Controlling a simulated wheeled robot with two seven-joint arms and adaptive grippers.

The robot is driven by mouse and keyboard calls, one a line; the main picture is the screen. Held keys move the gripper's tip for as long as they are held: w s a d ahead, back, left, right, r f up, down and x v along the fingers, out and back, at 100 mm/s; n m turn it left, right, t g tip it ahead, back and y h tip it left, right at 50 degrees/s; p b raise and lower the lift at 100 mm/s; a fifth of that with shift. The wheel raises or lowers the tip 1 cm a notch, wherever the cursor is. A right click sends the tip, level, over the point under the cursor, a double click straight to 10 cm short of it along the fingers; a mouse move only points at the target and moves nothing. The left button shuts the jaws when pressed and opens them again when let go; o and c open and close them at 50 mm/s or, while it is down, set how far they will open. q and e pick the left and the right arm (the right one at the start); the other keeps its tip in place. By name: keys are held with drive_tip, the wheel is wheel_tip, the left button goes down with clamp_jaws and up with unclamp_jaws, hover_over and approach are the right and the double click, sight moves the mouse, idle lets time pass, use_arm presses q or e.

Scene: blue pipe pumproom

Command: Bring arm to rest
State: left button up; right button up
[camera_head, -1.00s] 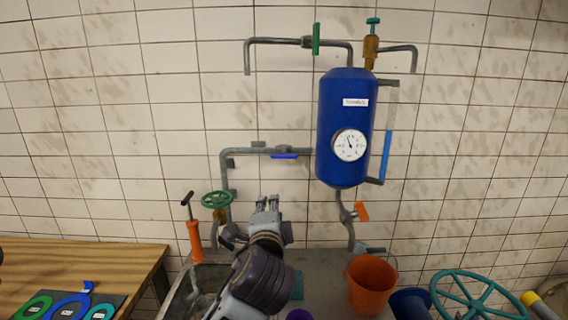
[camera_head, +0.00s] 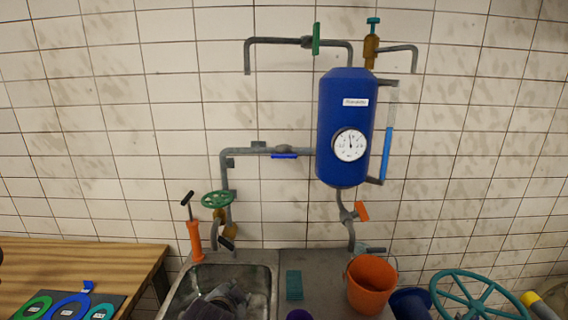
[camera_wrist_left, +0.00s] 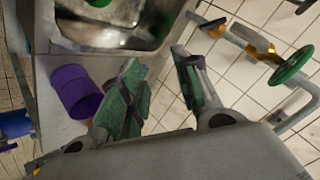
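In the left wrist view my left gripper (camera_wrist_left: 156,65) is open. Its two green-padded fingers stand apart, and I see nothing held between them. My right gripper is in neither view.
The sink (camera_head: 268,275) has a teal block (camera_head: 294,285) and an orange bucket (camera_head: 371,286) to its right. An orange pump (camera_head: 195,240) and green handwheel (camera_head: 217,199) stand behind it. A purple cup (camera_wrist_left: 76,91) shows in the wrist view. The blue tank (camera_head: 343,105) hangs above.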

use_arm(q)
drive_tip(key=s+a+f+n+g, duration=0.3)
drive_tip(key=s+a+f+n, duration=0.15)
drive_tip(key=s+f, duration=0.4)
drive_tip(key=s+a+f+n+g, duration=0.3)
drive_tip(key=s+a+f, duration=0.2)
drive_tip(key=s+f, duration=0.4)
drive_tip(key=s+f+g, duration=0.2)
drive_tip(key=s+f, duration=0.1)
drive_tip(key=f, duration=2.8)
drive_tip(key=s+a+f, duration=0.2)
drive_tip(key=s+f, duration=0.8)
drive_tip(key=s, duration=0.1)
drive_tip(key=s+a+f+g, duration=0.1)
drive_tip(key=s+a+f, duration=0.1)
drive_tip(key=s+f, duration=0.9)
drive_tip(key=shift+s+m, duration=0.35)
drive_tip(key=shift+s, duration=0.15)
